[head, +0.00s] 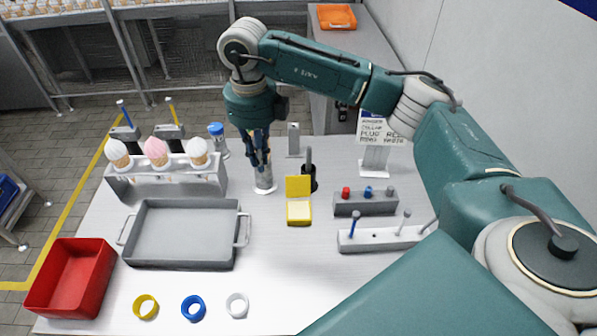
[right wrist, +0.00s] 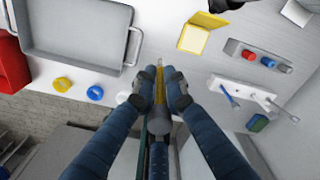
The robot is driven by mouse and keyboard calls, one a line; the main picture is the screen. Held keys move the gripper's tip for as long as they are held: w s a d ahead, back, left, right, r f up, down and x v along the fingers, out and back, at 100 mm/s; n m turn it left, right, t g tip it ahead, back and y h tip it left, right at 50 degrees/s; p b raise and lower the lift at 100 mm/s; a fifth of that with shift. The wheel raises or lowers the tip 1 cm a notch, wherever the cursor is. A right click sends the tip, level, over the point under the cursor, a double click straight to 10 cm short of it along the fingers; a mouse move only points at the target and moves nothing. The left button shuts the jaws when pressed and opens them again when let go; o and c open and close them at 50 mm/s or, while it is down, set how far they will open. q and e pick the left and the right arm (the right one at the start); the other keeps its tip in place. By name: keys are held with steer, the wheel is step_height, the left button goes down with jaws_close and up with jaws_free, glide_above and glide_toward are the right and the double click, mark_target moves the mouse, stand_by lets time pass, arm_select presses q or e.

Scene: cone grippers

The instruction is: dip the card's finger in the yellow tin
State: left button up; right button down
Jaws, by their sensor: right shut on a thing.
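The yellow tin (head: 299,211) stands open on the table with its lid up; it also shows in the right wrist view (right wrist: 194,40). The card (head: 380,128) stands at the back right; its lower lines seem to read "plug red" and "ring white", the rest unclear. My right gripper (head: 262,166) points down, left of the tin. It is shut on a slim yellowish piece (right wrist: 159,80), mostly hidden between the fingers. A pale clear piece (head: 264,184) shows below the fingertips in the head view; I cannot tell whether it rests on the table. My left gripper is out of view.
A grey tray (head: 185,232), red bin (head: 95,262) and cone rack (head: 205,184) are left. Yellow (head: 146,306), blue (head: 193,307) and white (head: 237,304) rings lie in front. A dark pot (head: 309,180) stands behind the tin; a plug block (head: 365,209) is right.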

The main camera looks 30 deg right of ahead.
steer(key=shift+s+d+f+m+b, duration=0.45)
steer(key=shift+d+f+m, duration=1.05)
steer(key=shift+f+m, duration=1.75)
steer(key=shift+s+d+f+m+b, duration=0.45)
steer(key=shift+d+f+m, duration=1.2)
steer(key=shift+m, duration=3.1)
steer(key=shift+s+d+f+m+b, duration=0.45)
steer(key=shift+d+f+m, duration=0.9)
steer(key=shift+f+m, duration=2)
steer(key=shift+r+m, duration=0.65)
steer(key=shift+r, duration=0.05)
steer(key=shift+s+f, duration=0.1)
steer(key=shift+f, duration=0.45)
step_height(320, 180, up, 7)
steer(key=p, duration=0.5)
